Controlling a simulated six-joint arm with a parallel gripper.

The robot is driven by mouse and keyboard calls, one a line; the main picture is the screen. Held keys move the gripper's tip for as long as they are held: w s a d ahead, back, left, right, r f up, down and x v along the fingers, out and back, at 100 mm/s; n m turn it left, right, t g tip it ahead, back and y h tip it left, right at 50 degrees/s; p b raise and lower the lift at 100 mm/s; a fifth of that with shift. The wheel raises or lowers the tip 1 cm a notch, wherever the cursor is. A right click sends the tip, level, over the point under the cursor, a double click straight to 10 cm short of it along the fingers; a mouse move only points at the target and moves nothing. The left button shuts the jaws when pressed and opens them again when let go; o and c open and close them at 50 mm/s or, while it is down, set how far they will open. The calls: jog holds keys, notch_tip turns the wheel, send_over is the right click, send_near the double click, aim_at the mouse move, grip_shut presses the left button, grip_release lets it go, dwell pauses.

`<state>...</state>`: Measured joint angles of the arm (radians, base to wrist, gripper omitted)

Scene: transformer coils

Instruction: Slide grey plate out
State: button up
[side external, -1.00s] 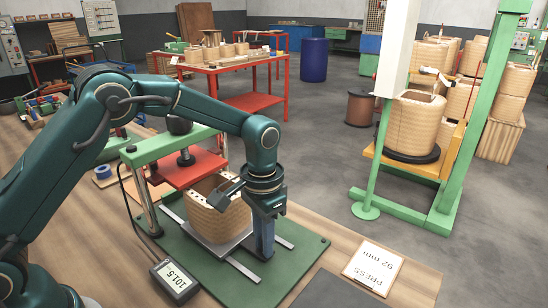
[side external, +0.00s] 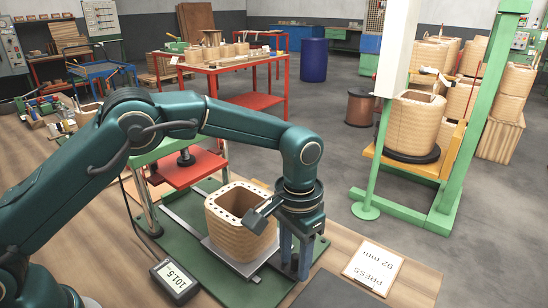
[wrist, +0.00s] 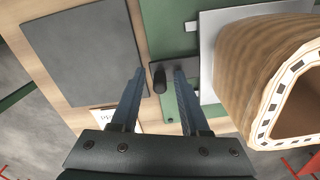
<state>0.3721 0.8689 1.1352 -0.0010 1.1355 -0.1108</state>
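The grey plate (side external: 229,262) lies on the green press base (side external: 185,243), out in front of the red press platen, with a tan wound coil (side external: 232,236) standing upright on it. In the wrist view the plate (wrist: 207,75) shows beside the coil (wrist: 240,75). A dark upright knob (wrist: 159,80) stands on a dark tab at the plate's side. My gripper (side external: 294,272) is low at the plate's right end. Its fingers (wrist: 159,85) are apart on either side of the knob, with a gap visible on both sides.
The red press platen (side external: 193,166) hangs raised behind the coil. A gauge reading 101.5 (side external: 175,281) sits at the front left. A "PRESS 92 mm" card (side external: 373,268) lies on the bench to the right. A flat dark mat (wrist: 80,55) lies near my gripper.

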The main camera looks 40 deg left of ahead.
jog(key=shift+r, duration=0.1)
jog(key=shift+r, duration=2.45)
jog(key=s+a+r+n+t, duration=0.1)
jog(key=s+a+r+t, duration=0.2)
jog(key=r, duration=0.4)
jog(key=s+a+r+n+t, duration=0.1)
jog(key=s+a+r, duration=0.1)
jog(key=a+r, duration=0.45)
jog(key=s+a+f, duration=0.2)
jog(key=s+f, duration=0.1)
jog(key=s, duration=0.3)
jog(key=s+a+f+n+t, duration=0.1)
jog(key=s+a+f, duration=0.1)
jog(key=s, duration=0.4)
jog(key=shift+s+f+t, duration=0.3)
jog(key=shift+f, duration=0.15)
